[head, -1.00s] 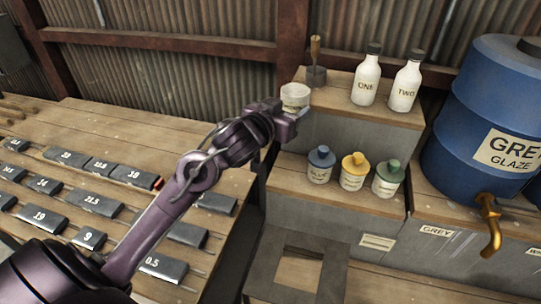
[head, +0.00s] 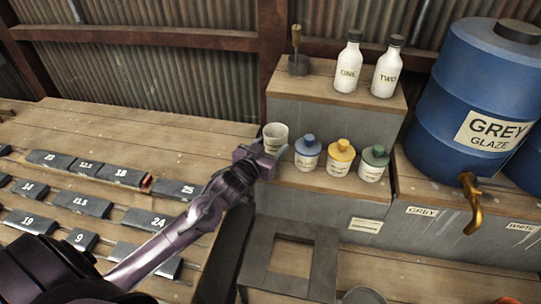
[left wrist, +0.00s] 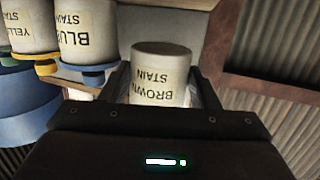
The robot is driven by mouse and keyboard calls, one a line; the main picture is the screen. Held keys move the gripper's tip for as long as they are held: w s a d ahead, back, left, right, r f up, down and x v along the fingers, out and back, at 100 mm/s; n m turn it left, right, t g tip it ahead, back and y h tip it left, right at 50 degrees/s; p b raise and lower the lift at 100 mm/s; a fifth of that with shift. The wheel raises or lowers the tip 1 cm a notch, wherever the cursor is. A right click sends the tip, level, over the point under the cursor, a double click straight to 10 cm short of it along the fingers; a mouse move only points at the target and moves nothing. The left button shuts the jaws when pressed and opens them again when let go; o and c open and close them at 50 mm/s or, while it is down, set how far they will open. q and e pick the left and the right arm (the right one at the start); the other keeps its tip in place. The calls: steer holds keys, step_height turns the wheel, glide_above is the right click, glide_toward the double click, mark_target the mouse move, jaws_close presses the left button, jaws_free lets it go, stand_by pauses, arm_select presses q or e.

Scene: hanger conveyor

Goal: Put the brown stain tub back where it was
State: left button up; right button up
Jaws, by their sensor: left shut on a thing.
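The brown stain tub (head: 275,138) is pale, with no coloured lid showing in the head view. Its label reads BROWN STAIN upside down in the left wrist view (left wrist: 160,82). My left gripper (head: 266,154) is shut on it, with a finger on each side. The tub is at the left end of the lower shelf (head: 297,181), left of the blue-lidded tub (head: 307,154). I cannot tell whether its base touches the shelf. The yellow-lidded tub (head: 341,160) and green-lidded tub (head: 373,165) stand further right. My right gripper is not in view.
Bottles ONE (head: 348,68) and TWO (head: 386,72) and a brush in a dark holder (head: 298,64) stand on the upper step. A blue GREY GLAZE barrel (head: 470,75) is right. A workbench (head: 150,125) with numbered dark blocks is left.

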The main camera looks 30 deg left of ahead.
arm_select(q)
step_height(320, 180, down, 4)
steer(key=shift+r+p, duration=0.2)
steer(key=shift+p, duration=0.1)
steer(key=shift+f, duration=0.2)
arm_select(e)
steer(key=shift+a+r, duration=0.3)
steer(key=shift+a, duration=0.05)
arm_select(q)
steer(key=shift+f, duration=0.15)
steer(key=o, duration=1.1)
steer(key=shift+c, duration=0.2)
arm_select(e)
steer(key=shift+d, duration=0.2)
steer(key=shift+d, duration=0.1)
